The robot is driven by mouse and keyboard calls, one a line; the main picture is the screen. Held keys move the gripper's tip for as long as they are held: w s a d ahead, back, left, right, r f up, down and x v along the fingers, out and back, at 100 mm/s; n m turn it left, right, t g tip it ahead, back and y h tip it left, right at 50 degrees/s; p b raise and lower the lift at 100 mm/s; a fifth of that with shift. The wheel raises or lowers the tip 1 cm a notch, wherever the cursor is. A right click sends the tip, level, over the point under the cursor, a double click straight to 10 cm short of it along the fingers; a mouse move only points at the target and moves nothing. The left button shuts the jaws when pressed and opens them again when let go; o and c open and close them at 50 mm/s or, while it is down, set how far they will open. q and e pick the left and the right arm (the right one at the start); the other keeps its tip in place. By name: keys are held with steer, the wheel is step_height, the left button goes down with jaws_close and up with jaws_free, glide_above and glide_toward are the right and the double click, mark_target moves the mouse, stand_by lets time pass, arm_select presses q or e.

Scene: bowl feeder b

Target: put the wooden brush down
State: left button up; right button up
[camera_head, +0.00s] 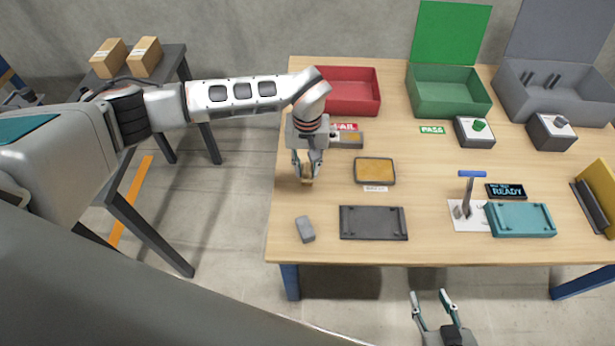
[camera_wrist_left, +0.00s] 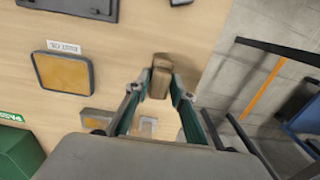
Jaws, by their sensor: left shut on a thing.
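The wooden brush (camera_wrist_left: 160,77) is a small brown block between the fingertips of my left gripper (camera_wrist_left: 157,92) in the left wrist view. My left gripper (camera_head: 307,176) is shut on it, close above or at the table's left side; I cannot tell whether the brush touches the table. In the head view the brush (camera_head: 307,174) is partly hidden by the fingers. My right gripper (camera_head: 434,305) is open and empty, in front of the table's near edge. The wooden table (camera_head: 335,205) has bare surface around the brush.
A grey block (camera_head: 305,229) and a dark tray (camera_head: 373,223) lie nearer the front edge. An orange-topped pad (camera_head: 375,171) lies to the right of the brush. Red (camera_head: 350,92), green (camera_head: 447,92) and grey (camera_head: 552,92) bins stand at the back. A clamp (camera_head: 467,195) stands further right.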

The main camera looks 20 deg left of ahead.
mark_target(307, 178)
arm_select(q)
step_height(307, 178, down, 4)
steer(key=shift+s+r+b, duration=0.1)
steer(key=shift+b, duration=0.25)
steer(key=shift+f, duration=0.3)
steer(key=shift+f, duration=0.15)
steer(key=o, duration=1)
